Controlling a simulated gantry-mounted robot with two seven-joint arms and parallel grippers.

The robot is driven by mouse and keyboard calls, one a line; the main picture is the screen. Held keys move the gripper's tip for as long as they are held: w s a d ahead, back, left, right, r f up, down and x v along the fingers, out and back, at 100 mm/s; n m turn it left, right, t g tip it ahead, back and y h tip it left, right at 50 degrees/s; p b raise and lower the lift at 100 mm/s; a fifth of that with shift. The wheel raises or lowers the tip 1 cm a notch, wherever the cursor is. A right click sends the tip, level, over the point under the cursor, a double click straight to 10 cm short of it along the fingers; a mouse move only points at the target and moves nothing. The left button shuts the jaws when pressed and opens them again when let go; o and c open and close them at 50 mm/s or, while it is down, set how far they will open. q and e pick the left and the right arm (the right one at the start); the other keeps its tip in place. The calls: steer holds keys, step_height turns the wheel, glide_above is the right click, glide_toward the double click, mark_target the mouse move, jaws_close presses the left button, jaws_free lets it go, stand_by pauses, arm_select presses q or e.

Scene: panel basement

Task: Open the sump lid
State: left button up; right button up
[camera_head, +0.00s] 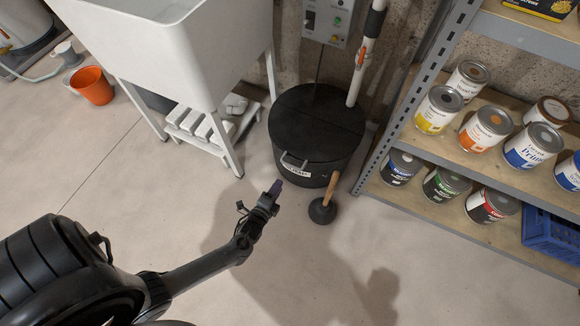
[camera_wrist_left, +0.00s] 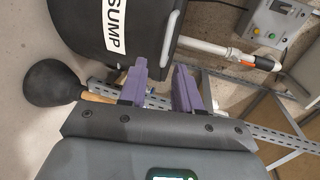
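The black round sump (camera_head: 312,165) stands against the wall with its flat lid (camera_head: 310,112) down on it. A seam crosses the lid. A light bar handle (camera_head: 292,163) sits at the front edge, just above a white SUMP label (camera_head: 295,172). In the left wrist view the handle (camera_wrist_left: 170,42) is just beyond my purple fingertips, and the label (camera_wrist_left: 117,22) is left of it. My left gripper (camera_head: 273,190) is in front of the sump; in the left wrist view its fingers (camera_wrist_left: 160,72) are apart with nothing between them. My right gripper is out of view.
A plunger (camera_head: 322,212) with a wooden handle stands right beside the sump's front. A white sink (camera_head: 165,40) is to the left, a paint-can shelf (camera_head: 440,205) to the right. A white pipe (camera_head: 365,60) rises behind the lid. The floor in front is clear.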

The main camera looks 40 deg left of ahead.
arm_select(q)
steer(key=b, duration=0.2)
glide_toward(290, 165)
steer(key=w+f, duration=0.1)
steer(key=w, duration=0.1)
steer(key=b+x, duration=0.1)
steer(key=x, duration=0.1)
steer(key=b+x, duration=0.2)
steer(key=x, duration=0.1)
steer(key=b+x, duration=0.1)
steer(key=x, duration=0.2)
steer(key=shift+a, duration=0.35)
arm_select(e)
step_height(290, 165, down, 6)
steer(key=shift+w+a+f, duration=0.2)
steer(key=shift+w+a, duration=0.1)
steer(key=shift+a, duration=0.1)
arm_select(q)
steer(key=shift+d, duration=0.1)
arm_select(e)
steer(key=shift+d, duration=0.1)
arm_select(q)
steer(key=shift+c, duration=0.3)
jaws_close()
